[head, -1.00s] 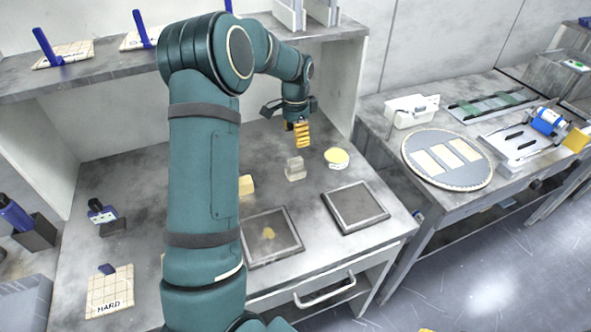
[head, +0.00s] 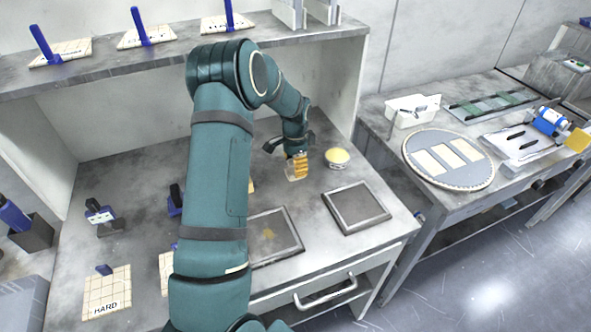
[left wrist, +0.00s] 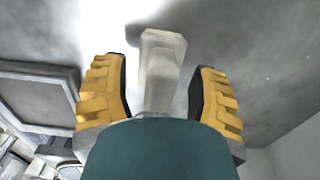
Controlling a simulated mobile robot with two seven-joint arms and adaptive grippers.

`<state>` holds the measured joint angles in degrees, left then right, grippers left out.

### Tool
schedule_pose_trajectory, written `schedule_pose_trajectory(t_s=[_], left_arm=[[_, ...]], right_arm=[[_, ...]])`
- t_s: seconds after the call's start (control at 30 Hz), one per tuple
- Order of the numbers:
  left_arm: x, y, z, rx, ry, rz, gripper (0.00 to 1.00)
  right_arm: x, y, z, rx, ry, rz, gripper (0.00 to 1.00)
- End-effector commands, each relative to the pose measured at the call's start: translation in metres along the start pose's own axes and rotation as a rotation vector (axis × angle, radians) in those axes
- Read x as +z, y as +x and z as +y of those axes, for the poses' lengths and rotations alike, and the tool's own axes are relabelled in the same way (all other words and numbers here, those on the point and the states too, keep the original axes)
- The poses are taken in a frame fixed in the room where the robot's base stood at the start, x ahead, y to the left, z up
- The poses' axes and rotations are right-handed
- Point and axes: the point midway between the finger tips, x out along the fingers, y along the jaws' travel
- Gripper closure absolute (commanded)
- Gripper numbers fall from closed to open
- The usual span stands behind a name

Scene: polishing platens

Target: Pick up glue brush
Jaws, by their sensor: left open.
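What I take to be the glue brush is a pale grey, partly see-through block-like piece (head: 292,176) on the bench. It is mostly hidden by my left gripper (head: 297,163) in the head view. In the left wrist view, the pale grey piece (left wrist: 161,70) stands between the two yellow ribbed fingers of my left gripper (left wrist: 160,95), with a gap on each side. The left gripper is open, pointing down at the piece. My right gripper is in neither view.
A round pot with a yellow top (head: 337,156) stands just right of the gripper. Two framed dark plates (head: 356,207) (head: 273,236) lie in front. The upper shelf (head: 95,79) holds tiles with blue handles. A side bench (head: 390,137) carries a round plate (head: 448,160).

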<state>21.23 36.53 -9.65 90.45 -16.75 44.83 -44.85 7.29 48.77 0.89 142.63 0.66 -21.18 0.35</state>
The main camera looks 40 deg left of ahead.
Motion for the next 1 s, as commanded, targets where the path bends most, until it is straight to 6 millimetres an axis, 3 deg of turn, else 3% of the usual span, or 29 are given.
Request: schedule_pose_trajectory(t_s=[0.17, 0.33, 0.8, 1.0], left_arm=[[0.000, 0.000, 0.000, 0.000, 0.000, 0.000, 0.42], [0.000, -0.001, 0.000, 0.000, 0.000, 0.000, 1.00], [0.000, -0.002, 0.000, 0.001, 0.000, -0.001, 1.00], [-0.001, -0.027, 0.000, -0.002, 0.000, 0.002, 1.00]], right_arm=[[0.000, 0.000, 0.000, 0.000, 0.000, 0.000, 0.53], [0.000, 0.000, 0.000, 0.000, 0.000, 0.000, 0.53], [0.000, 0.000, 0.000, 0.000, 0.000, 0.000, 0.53], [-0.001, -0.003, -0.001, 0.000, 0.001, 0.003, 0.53]])
